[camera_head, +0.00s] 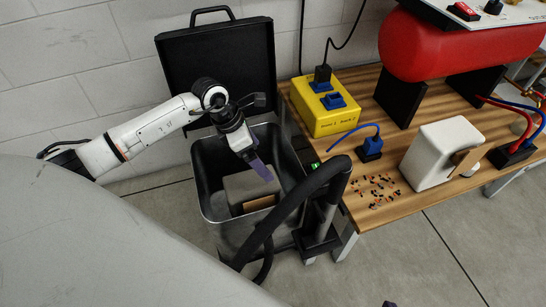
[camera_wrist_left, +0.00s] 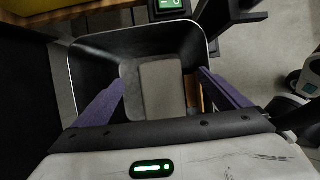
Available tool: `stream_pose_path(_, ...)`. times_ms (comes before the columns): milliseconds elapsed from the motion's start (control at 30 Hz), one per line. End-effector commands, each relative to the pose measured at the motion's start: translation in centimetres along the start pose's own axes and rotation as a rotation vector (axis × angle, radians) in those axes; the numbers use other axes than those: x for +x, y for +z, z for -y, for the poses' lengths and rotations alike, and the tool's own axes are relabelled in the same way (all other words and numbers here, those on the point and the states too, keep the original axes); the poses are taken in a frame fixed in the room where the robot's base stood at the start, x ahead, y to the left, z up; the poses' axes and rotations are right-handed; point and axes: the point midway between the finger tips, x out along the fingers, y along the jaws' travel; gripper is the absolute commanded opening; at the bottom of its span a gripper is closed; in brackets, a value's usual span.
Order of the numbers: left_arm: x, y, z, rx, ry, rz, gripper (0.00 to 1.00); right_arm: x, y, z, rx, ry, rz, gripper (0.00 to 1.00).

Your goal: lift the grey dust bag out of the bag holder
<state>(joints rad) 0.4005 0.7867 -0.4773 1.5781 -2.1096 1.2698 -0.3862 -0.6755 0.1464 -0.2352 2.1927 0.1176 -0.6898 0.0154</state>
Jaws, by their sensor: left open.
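The grey dust bag (camera_head: 240,187) sits low inside a dark open-topped bag holder (camera_head: 217,229). A brown cardboard piece (camera_head: 258,204) shows at its near side. In the left wrist view the bag (camera_wrist_left: 161,88) lies between and beyond my fingers, with the brown piece (camera_wrist_left: 191,92) at its right. My left gripper (camera_head: 260,170) points down into the holder's opening, above the bag. Its purple fingers (camera_wrist_left: 162,82) are spread apart with nothing between them. I cannot tell the exact height gap to the bag. My right gripper is not in view.
A black lid (camera_head: 215,62) stands upright behind the holder. A thick black hose (camera_head: 295,205) arches over its right front. The wooden table (camera_head: 400,215) at right carries a white box (camera_head: 440,150) with a brown tab, a yellow box (camera_head: 328,108) and scattered bits (camera_head: 376,190).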

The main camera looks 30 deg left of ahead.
Motion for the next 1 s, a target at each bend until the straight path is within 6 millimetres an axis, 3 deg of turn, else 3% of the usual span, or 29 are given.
stream_pose_path(33,1.8,-0.8,0.0,0.0,-0.002,-0.001,0.95,1.2,0.8,0.1,-0.005,-0.014,0.01,0.0)
stream_pose_path(333,5.5,-2.2,-0.1,-0.001,-0.002,0.002,0.95,3.4,1.6,1.6,-0.038,-0.084,0.081,0.0)
stream_pose_path(667,7.7,-2.5,0.0,-0.002,-0.005,0.005,0.95,3.6,1.5,2.5,-0.051,-0.124,0.097,0.0)
stream_pose_path(1000,13.7,-2.6,0.0,-0.002,-0.004,0.004,0.95,3.4,0.0,3.9,-0.017,-0.18,0.012,0.0)
